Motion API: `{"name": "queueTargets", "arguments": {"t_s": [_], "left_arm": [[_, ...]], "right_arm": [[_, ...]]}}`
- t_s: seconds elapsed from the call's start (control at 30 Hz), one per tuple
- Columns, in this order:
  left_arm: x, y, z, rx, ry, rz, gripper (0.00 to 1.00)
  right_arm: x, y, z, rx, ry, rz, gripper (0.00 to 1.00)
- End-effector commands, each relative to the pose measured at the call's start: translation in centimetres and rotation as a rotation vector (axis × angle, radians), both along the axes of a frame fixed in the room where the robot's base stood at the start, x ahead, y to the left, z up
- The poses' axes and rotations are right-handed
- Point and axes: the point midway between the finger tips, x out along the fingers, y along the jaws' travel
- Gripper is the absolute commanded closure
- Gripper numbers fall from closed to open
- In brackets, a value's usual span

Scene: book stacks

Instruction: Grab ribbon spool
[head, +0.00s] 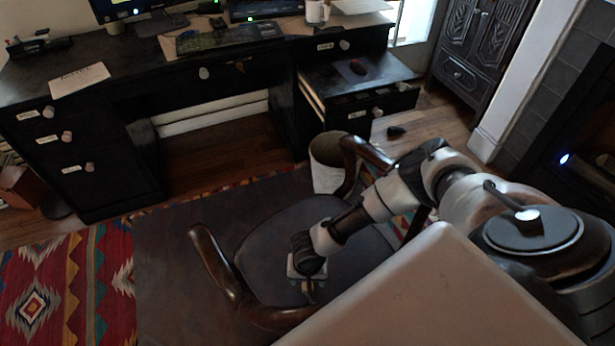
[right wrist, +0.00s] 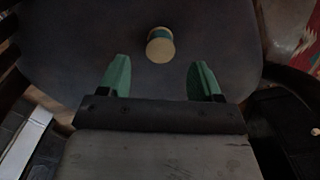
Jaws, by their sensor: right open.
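The ribbon spool (right wrist: 160,46), with pale ends and a teal-green middle, rests on the dark chair seat (right wrist: 60,40) in the right wrist view. My right gripper (right wrist: 160,76) is open and empty, its two green fingers apart. The spool shows just beyond the fingertips, about midway between them, not held. In the head view my right gripper (head: 308,288) points down over the chair seat (head: 265,240), near its front. I cannot make out the spool there. My left gripper is not in view.
The chair's wooden armrests (head: 213,255) rise on either side of the seat. A pale waste bin (head: 326,165) stands behind it, by the black desk (head: 130,75). A desk drawer (head: 370,100) is pulled open. A small dark object (head: 396,131) lies on the floor.

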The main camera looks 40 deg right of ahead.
Motion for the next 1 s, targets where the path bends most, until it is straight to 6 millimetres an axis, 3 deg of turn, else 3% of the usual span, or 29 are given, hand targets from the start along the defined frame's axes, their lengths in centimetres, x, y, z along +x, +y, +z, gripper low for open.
{"name": "queueTargets", "arguments": {"t_s": [0.3, 0.63, 0.9, 1.0], "left_arm": [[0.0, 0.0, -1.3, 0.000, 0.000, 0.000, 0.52], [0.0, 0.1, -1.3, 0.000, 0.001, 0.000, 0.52], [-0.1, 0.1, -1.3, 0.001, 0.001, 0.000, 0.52], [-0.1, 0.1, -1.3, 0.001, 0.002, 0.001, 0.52]], "right_arm": [[-0.2, 0.3, -4.5, -0.001, 0.000, 0.001, 0.35], [-0.2, 0.2, -4.9, 0.000, 0.000, -0.001, 0.37], [-0.3, 0.2, -4.9, 0.000, 0.000, 0.000, 0.78], [-0.3, 0.2, -4.9, 0.000, 0.000, 0.000, 0.88]]}}
